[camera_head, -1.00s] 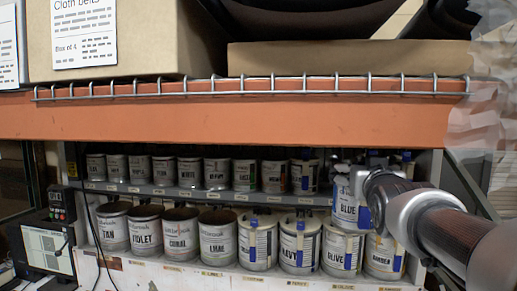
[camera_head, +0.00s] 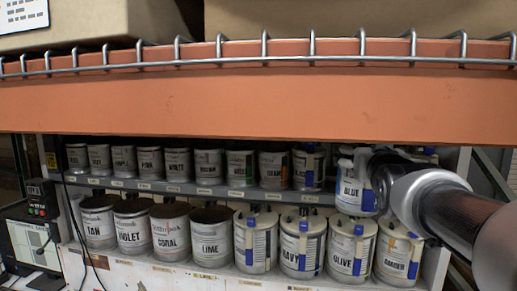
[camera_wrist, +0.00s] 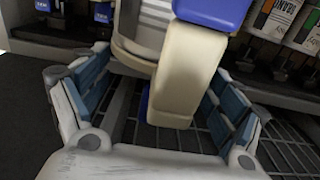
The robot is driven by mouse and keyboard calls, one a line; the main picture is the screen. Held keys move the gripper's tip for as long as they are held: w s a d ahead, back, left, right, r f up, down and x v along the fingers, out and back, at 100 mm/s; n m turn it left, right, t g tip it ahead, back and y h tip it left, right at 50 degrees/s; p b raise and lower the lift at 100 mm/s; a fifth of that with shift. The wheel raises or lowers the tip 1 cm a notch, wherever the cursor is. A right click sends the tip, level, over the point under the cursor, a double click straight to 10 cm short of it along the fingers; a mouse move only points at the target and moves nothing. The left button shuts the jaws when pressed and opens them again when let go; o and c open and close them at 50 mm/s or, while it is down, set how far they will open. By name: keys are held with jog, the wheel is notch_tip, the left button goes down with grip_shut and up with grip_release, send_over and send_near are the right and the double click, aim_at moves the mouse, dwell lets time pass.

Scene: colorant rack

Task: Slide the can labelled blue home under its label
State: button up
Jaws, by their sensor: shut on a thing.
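The can labelled BLUE (camera_head: 349,191) is pale with a blue strip and looks upright in the head view. It is at the right end of the upper row, its bottom overlapping the shelf front edge; I cannot tell whether it touches the shelf. My gripper (camera_head: 378,183) is at its right side. In the wrist view, the can's grey body (camera_wrist: 143,32) and its cream handle (camera_wrist: 180,68) with a blue part lie between the fingers of my gripper (camera_wrist: 160,90), which is shut on the handle. The shelf label for blue is not readable.
The upper shelf (camera_head: 270,198) holds a row of cans to the left; the nearest neighbour (camera_head: 309,168) has a blue strip. Lower cans LIME (camera_head: 211,238), NAVY (camera_head: 302,247), OLIVE (camera_head: 350,250) and AMBER (camera_head: 398,255) stand below. An orange beam (camera_head: 250,95) crosses above.

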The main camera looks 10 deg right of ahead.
jog(key=shift+f+x, duration=0.25)
jog(key=shift+x, duration=1.05)
jog(key=shift+f+x, duration=0.25)
jog(key=shift+x, duration=1.1)
jog(key=x, duration=0.4)
jog(key=shift+w+f, duration=0.25)
jog(key=shift+f, duration=0.05)
jog(key=shift+p+x, duration=1)
jog(key=shift+x, duration=1.25)
jog(key=shift+s+r, duration=0.1)
jog(key=shift+r, duration=0.2)
jog(key=shift+f, duration=0.15)
jog(key=shift+w+d+f+b, duration=0.1)
jog(key=shift+w+f+b, duration=0.2)
jog(key=shift+w+b, duration=0.1)
